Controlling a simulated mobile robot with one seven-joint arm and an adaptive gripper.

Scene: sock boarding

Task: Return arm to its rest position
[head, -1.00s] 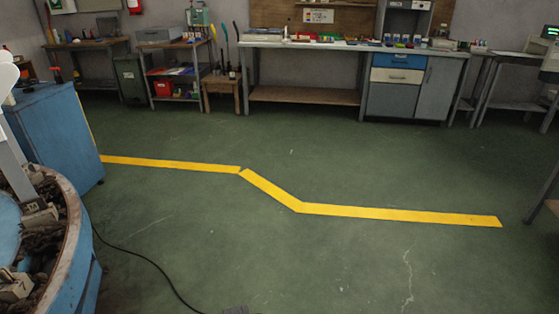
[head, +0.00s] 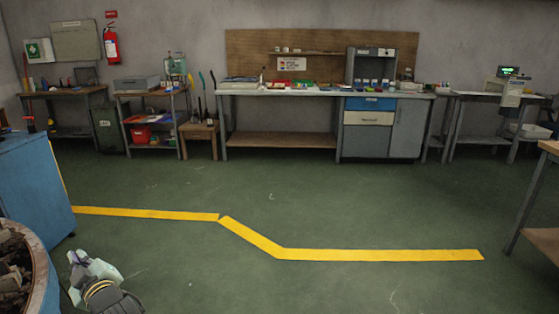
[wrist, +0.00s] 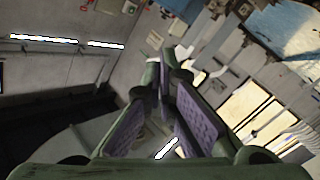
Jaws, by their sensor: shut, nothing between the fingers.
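My gripper (head: 78,262) shows at the lower left of the head view, above the green floor. Its pale fingers point up and a dark wrist part with yellow bands is below them. In the wrist view, the gripper (wrist: 168,68) has green fingers with purple ribbed pads. The fingers are shut and nothing is held between them.
A long workbench (head: 285,92) lines the back wall. A wooden-topped table (head: 548,147) is at right. The middle floor is clear.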

